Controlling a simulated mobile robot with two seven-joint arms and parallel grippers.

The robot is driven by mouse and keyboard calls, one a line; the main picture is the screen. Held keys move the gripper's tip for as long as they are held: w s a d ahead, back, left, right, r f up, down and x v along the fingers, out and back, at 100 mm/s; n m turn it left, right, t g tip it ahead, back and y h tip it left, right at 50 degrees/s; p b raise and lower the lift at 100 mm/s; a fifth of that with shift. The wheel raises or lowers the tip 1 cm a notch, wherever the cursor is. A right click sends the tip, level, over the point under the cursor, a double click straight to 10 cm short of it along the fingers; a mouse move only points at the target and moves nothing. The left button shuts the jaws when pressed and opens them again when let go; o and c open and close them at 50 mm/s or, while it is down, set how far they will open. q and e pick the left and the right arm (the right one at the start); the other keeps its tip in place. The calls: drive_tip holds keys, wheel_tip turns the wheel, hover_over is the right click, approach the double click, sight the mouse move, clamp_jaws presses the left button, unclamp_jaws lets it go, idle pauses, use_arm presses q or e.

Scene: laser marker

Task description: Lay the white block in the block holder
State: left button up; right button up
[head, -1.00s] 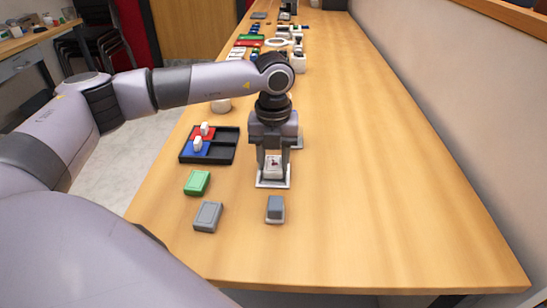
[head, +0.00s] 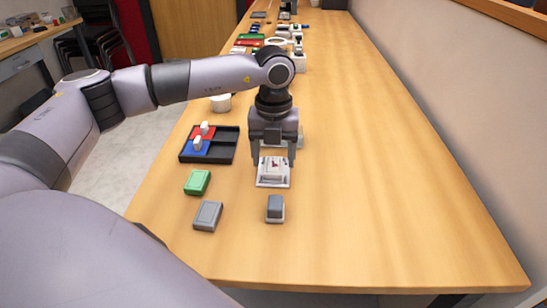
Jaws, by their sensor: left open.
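A white block (head: 273,169) with a small red mark on top lies in the white block holder (head: 272,185) on the table. My left gripper (head: 274,161) points down just above and behind them. Its fingers are spread apart, one at each side of the block, with a gap to it. The gripper holds nothing. The rear part of the holder is partly hidden by the gripper. My right gripper is not in view.
A black tray (head: 223,157) with red and blue compartments and small white pieces stands left. A green box (head: 197,182), a grey box (head: 208,216) and a grey-topped block (head: 275,209) lie nearer. The table's right side is clear. Several objects stand at the far end.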

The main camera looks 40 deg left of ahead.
sight(273, 165)
use_arm(q)
wheel_tip(273, 165, up, 11)
idle(0.3)
idle(0.5)
